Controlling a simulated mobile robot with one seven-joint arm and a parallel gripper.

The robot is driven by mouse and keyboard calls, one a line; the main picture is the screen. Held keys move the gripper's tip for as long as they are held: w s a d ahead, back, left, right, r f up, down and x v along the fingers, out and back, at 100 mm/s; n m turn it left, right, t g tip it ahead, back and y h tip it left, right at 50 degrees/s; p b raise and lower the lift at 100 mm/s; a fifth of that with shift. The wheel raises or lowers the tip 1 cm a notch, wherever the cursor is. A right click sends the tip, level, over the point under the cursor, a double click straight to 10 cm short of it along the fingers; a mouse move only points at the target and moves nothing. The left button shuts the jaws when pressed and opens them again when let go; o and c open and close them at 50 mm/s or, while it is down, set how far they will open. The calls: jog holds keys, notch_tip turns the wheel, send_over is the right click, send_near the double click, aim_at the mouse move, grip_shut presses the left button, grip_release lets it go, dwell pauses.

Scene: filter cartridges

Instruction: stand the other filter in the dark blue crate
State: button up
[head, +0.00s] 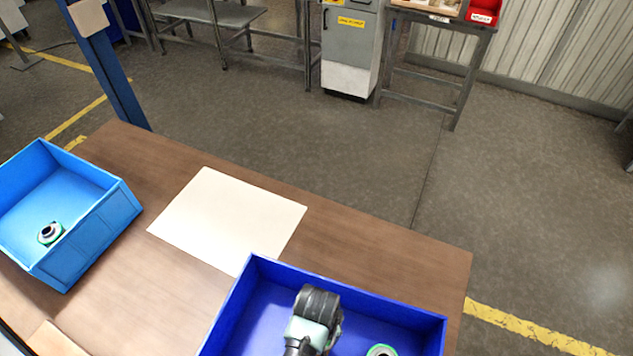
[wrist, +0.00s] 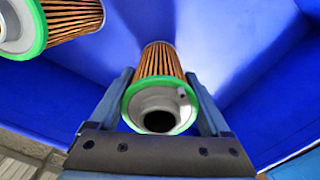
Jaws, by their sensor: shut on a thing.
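The dark blue crate (head: 385,311) stands at the near edge of the head view; its blue inside fills much of the wrist view (wrist: 235,45). My gripper (wrist: 160,82) is down in it, shut on a filter (wrist: 160,64) with orange-brown pleats and a green-rimmed grey end cap. The held filter's open end faces the wrist camera; whether its far end touches the floor I cannot tell. My arm hides it in the head view. A second filter (head: 381,350) stands in the same crate to the right; the wrist view shows it at upper left (wrist: 72,18).
A light blue crate (head: 100,226) at the left holds another green-rimmed filter (head: 50,233). A white sheet (head: 228,220) lies flat on the brown table (head: 400,258) between the crates. The table's far right part is bare.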

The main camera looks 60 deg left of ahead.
jog(key=shift+f, duration=0.6)
